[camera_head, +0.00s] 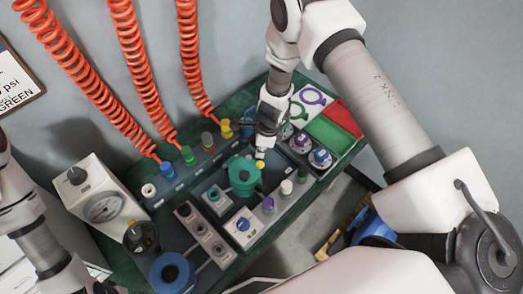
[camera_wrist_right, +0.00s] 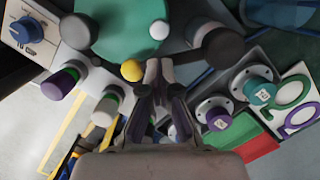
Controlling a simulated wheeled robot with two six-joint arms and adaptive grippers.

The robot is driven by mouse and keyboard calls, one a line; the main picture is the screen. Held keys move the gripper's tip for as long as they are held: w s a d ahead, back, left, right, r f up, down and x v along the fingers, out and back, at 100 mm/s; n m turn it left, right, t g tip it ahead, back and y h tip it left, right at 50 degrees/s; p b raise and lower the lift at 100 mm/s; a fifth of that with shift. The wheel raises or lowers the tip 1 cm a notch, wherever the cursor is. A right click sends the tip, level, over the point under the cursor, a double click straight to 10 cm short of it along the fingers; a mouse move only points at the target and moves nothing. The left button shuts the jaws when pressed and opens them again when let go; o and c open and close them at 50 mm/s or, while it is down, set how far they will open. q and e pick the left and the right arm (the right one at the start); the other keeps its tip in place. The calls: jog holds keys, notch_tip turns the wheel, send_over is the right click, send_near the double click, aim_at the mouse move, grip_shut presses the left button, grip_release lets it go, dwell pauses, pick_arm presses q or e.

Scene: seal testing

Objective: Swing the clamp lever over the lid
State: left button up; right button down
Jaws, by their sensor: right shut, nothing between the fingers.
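The round green lid (camera_head: 240,176) sits on a dark station at the middle of the bench; it fills the top of the wrist view (camera_wrist_right: 125,22). A yellow ball knob (camera_head: 260,164), which looks like the clamp lever's end, is at the lid's right edge. In the wrist view the yellow knob (camera_wrist_right: 131,70) is just left of my fingertips; the lever's shaft is not clear. My right gripper (camera_head: 262,152) is shut and empty, right beside the knob; I cannot tell whether they touch. Its fingers also show in the wrist view (camera_wrist_right: 157,72). My left gripper is out of view.
A purple-topped peg (camera_head: 268,204) and a white peg (camera_head: 287,187) stand near the lid. A blue-knob box (camera_head: 243,226) is in front. Orange coiled hoses (camera_head: 135,70) hang behind; a gauge (camera_head: 103,207) is left.

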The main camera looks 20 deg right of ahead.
jog(key=shift+w+a+m, duration=0.2)
jog(key=shift+a+m, duration=0.45)
jog(key=shift+m, duration=0.45)
jog(key=shift+w+a, duration=0.1)
jog(key=shift+a, duration=0.2)
dwell(2.3)
jog(key=shift+d+r, duration=0.3)
jog(key=shift+d, duration=0.05)
jog(key=s+d+r+p, duration=0.1)
jog(key=d+r+p, duration=0.1)
jog(key=r, duration=0.3)
jog(key=s+d+r+p, duration=0.1)
jog(key=r+p, duration=0.2)
jog(key=r, duration=0.3)
jog(key=shift+s+d, duration=0.35)
jog(key=shift+d, duration=0.05)
jog(key=shift+w, duration=0.1)
